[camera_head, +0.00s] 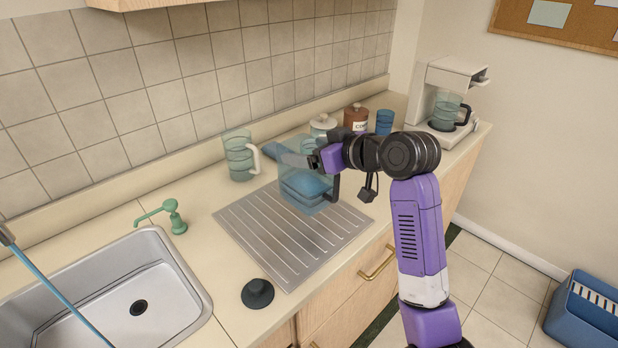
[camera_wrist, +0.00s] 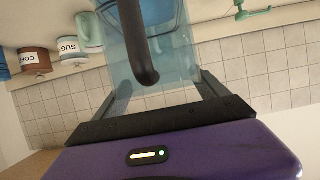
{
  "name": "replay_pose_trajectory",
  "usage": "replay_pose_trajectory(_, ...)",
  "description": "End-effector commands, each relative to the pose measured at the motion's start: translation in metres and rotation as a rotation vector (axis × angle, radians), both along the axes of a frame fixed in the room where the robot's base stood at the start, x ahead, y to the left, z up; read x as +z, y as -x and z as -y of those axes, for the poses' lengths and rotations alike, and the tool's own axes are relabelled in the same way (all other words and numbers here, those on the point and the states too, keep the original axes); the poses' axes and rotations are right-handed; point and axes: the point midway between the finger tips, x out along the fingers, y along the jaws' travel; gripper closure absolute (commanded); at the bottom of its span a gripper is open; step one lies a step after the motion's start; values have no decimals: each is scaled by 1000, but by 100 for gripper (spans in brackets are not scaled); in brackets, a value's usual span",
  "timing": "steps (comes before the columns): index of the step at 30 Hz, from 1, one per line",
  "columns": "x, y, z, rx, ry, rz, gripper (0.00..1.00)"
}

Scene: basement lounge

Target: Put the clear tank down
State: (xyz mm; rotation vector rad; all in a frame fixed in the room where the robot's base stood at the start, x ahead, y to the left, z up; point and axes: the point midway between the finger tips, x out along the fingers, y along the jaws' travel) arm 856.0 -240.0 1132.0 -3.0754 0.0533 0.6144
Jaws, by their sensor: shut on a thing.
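The clear tank (camera_head: 308,190) is a bluish see-through container with a blue layer near its bottom and a dark handle at its right. In the head view it is over the back part of the ribbed metal drainboard (camera_head: 262,235); I cannot tell whether it touches the board. My gripper (camera_head: 312,160) is shut on the tank near its top. In the wrist view the tank (camera_wrist: 165,60) fills the space between the two fingers (camera_wrist: 160,92), with its dark handle in front. My gripper and arm hide part of the tank's upper right side.
A clear jug (camera_head: 238,157) stands left of the tank. Behind are a white-lidded jar (camera_head: 322,127), a brown canister (camera_head: 356,117), a blue cup (camera_head: 384,122) and a coffee maker (camera_head: 447,95). The sink (camera_head: 110,300), soap pump (camera_head: 174,215) and black stopper (camera_head: 257,293) are at left. The drainboard's front is clear.

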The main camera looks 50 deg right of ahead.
Motion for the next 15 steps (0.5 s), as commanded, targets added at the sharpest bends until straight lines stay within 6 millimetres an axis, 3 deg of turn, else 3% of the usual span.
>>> replay_pose_trajectory(3,-19,0,0,-1,0,2,89)
replay_pose_trajectory(10,-35,0,0,0,1,3,89)
replay_pose_trajectory(15,-60,0,0,0,-1,1,89)
